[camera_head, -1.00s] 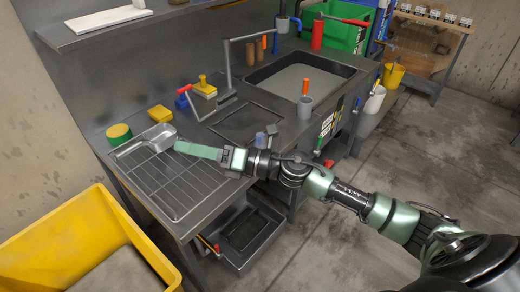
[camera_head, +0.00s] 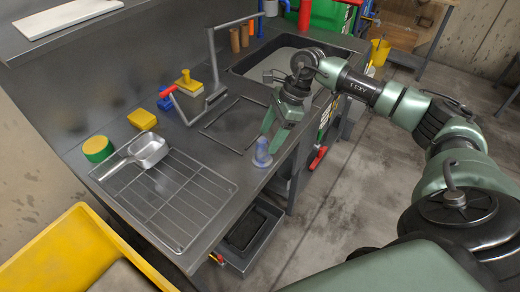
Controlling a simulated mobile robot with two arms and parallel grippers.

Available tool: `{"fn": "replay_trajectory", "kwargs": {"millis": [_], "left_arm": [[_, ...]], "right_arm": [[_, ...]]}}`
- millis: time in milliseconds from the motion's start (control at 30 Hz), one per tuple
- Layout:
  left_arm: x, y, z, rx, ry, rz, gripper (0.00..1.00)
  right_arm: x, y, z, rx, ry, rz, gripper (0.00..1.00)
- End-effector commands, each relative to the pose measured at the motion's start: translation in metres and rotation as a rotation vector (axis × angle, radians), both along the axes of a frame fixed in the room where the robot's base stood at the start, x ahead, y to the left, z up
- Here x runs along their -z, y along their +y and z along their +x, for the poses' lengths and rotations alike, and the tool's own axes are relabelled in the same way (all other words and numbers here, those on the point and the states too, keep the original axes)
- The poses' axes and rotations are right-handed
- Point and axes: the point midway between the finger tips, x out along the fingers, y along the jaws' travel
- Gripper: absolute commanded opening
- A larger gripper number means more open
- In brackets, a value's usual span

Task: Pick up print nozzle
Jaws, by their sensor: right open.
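The likely print nozzle (camera_head: 262,153) is a small translucent blue-grey cone-shaped piece. It stands upright on the dark worktop near its front edge, to the right of the wire rack. My right gripper (camera_head: 272,138) is open, with its green fingers pointing down just behind and to the right of the nozzle's top. The fingers look close to the nozzle, but I cannot tell whether they touch it. My left gripper is not in view.
A metal scoop (camera_head: 149,150) lies on the wire rack (camera_head: 180,205). A green-yellow round block (camera_head: 98,149) and yellow sponges (camera_head: 142,119) sit behind it. A faucet (camera_head: 213,65) and sink (camera_head: 243,68) are farther back. A yellow bin (camera_head: 75,250) stands at lower left.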

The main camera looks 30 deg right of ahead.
Motion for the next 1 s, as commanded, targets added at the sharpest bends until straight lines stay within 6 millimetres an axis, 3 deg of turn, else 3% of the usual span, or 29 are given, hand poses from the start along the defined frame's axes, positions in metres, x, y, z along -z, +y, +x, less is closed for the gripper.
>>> {"fn": "replay_trajectory", "kwargs": {"millis": [133,400,667,767,900,1000], "left_arm": [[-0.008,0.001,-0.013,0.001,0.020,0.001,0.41],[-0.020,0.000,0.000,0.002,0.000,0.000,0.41],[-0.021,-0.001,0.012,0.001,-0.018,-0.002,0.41],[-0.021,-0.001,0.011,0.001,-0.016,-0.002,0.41],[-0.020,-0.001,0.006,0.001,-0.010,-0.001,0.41],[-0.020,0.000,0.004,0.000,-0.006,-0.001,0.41]], "right_arm": [[0.014,0.008,0.002,0.000,0.002,0.003,0.65],[0.049,0.022,0.006,0.000,0.001,0.005,0.65],[0.054,0.023,0.007,0.000,-0.002,0.003,0.65],[0.054,0.023,0.006,0.000,-0.001,0.004,0.43],[0.053,0.023,0.006,0.000,-0.001,0.004,0.04],[0.053,0.023,0.007,0.000,-0.002,0.004,0.00]]}}
